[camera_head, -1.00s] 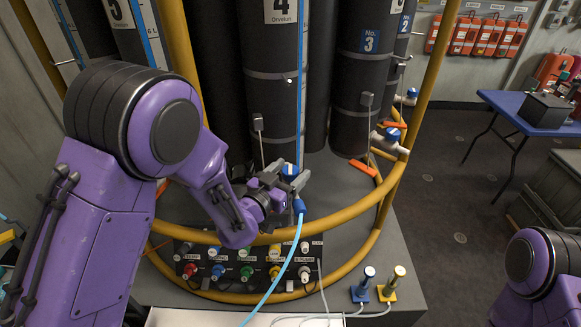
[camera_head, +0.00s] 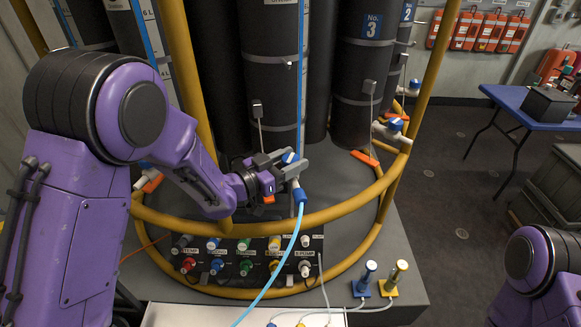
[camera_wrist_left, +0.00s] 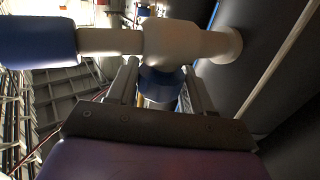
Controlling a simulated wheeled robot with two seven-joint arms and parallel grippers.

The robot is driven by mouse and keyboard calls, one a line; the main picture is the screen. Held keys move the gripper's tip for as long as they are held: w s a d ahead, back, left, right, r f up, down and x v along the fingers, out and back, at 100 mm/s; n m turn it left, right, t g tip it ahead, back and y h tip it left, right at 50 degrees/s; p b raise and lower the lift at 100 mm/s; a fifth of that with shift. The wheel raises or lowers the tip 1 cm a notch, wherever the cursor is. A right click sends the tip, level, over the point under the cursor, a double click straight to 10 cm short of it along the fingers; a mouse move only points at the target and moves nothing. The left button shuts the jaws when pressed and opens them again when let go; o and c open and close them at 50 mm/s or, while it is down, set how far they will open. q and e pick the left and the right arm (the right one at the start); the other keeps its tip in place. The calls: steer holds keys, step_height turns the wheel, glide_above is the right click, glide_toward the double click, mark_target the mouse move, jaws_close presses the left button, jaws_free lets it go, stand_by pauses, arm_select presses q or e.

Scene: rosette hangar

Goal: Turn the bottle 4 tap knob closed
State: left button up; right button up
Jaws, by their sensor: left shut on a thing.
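Bottle 4 (camera_head: 268,75) is the dark cylinder at centre, its label cut off at the top of the head view. Its white tap, low at the front, ends in a blue fitting (camera_head: 300,195) with a light blue hose. The blue tap knob (camera_head: 289,157) sits on the tap, partly covered by my left gripper (camera_head: 284,164). In the left wrist view the knob (camera_wrist_left: 160,86) lies between the two fingers of my left gripper (camera_wrist_left: 162,80), beneath the white tap body (camera_wrist_left: 180,42). The left gripper is shut on the knob. My right gripper is out of view.
A yellow rail (camera_head: 330,212) curves around the bottles in front of the tap. A panel of coloured connectors (camera_head: 245,258) sits below. Bottle 3 (camera_head: 365,80) stands right, with its own tap (camera_head: 391,132). A blue table (camera_head: 505,95) stands far right.

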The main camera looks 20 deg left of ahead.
arm_select(q)
steer(key=shift+m+g+h, duration=0.4)
steer(key=shift+h, duration=0.1)
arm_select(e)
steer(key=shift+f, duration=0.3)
arm_select(q)
steer(key=o, duration=1)
steer(key=shift+c, duration=0.2)
steer(key=shift+r, duration=0.1)
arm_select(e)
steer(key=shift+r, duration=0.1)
